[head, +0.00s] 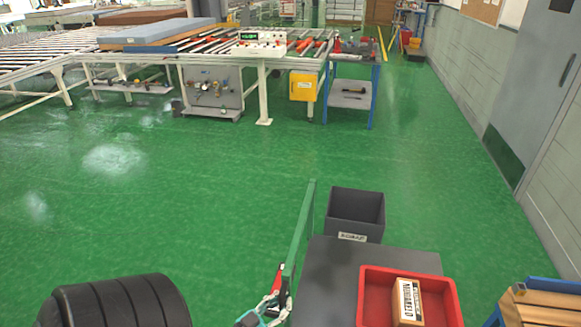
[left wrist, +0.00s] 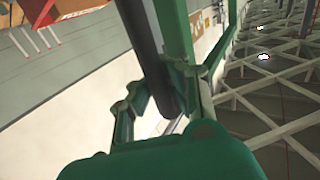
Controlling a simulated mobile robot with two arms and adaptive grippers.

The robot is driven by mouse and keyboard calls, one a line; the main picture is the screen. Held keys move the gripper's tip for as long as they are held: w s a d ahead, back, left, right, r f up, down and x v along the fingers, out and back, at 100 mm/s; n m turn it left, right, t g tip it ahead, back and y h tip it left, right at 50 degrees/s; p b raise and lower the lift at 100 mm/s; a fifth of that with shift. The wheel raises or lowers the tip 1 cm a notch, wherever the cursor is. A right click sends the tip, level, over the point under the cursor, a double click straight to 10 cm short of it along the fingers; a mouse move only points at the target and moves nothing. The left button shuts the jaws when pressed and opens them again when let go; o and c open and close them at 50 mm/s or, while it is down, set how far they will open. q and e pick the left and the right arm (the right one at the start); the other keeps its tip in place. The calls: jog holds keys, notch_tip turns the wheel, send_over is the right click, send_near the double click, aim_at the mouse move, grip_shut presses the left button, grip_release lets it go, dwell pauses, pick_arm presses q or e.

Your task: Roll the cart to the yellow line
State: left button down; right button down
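The cart (head: 325,275) is at the bottom centre of the head view, with a dark grey top and a green handle frame (head: 303,225) on its left side. A red bin (head: 447,300) on it holds a labelled box (head: 407,300). My left gripper (head: 275,303) is at the near end of the frame. In the left wrist view its green fingers (left wrist: 163,95) close around a dark bar (left wrist: 145,45) beside a green post. Thin yellow strips (head: 382,44) show far back; whether they are the yellow line is unclear. My right gripper is out of view.
A dark grey labelled bin (head: 355,212) stands at the cart's far end. Green floor (head: 230,190) is open ahead. A roller conveyor (head: 40,60) and a blue-legged stand (head: 350,100) stand beyond. A grey door (head: 535,90) and wall are at right; a wooden-topped stand (head: 540,310) is near right.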

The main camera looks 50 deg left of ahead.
pick_arm(q)
jog(key=shift+s+f, duration=0.35)
jog(key=c, duration=1.7)
grip_release()
jog(key=shift+s+a, duration=0.1)
jog(key=shift+c, duration=0.2)
jog(key=shift+o, duration=1.1)
jog(key=shift+s+a+r, duration=0.15)
jog(key=shift+s+r, duration=0.1)
jog(key=shift+w, duration=0.15)
jog(key=s, duration=1.2)
jog(key=shift+s, duration=0.1)
